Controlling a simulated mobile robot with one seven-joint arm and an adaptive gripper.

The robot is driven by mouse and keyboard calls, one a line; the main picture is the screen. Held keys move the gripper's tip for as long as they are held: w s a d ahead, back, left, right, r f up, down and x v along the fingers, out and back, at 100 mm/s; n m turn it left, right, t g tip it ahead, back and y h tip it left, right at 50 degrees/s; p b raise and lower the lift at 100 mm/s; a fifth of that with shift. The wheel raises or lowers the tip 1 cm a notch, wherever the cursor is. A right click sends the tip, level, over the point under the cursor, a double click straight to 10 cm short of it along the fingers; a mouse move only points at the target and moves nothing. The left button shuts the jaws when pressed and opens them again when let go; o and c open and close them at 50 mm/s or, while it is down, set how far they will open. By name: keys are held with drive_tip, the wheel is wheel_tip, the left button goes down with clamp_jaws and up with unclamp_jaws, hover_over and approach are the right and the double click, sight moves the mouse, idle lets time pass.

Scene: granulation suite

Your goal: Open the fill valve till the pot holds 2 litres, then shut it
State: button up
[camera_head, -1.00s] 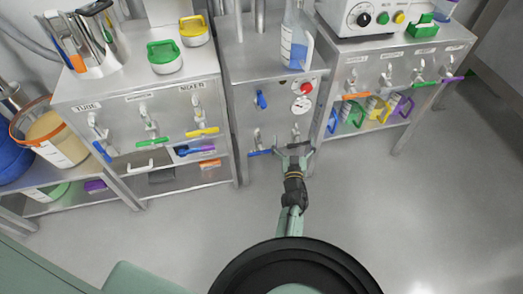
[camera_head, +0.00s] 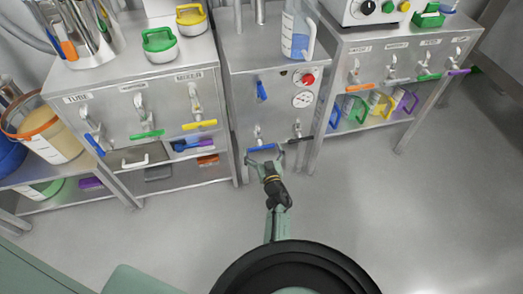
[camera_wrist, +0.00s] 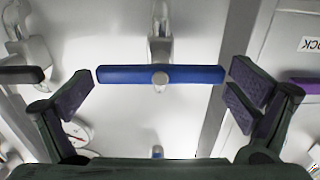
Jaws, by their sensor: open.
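My gripper (camera_head: 264,160) is open in front of the middle steel cabinet (camera_head: 270,112), at a low valve with a blue bar handle (camera_head: 262,148). In the wrist view the blue handle (camera_wrist: 190,75) lies level between the spread fingers of my gripper (camera_wrist: 162,90), with a finger beyond each end. I cannot tell whether they touch. A second low valve with a dark handle (camera_head: 300,139) is just to the right. Which valve is the fill valve is not readable.
The middle cabinet also carries a round gauge (camera_head: 302,100), a red knob (camera_head: 309,79) and a small blue lever (camera_head: 262,91). Labelled valve panels stand left (camera_head: 130,108) and right (camera_head: 400,58). The floor (camera_head: 370,205) in front is clear.

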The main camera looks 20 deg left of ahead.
drive_tip(key=shift+w+a, duration=0.25)
drive_tip(key=shift+w, duration=0.05)
drive_tip(key=shift+c, duration=0.2)
drive_tip(key=c, duration=0.8)
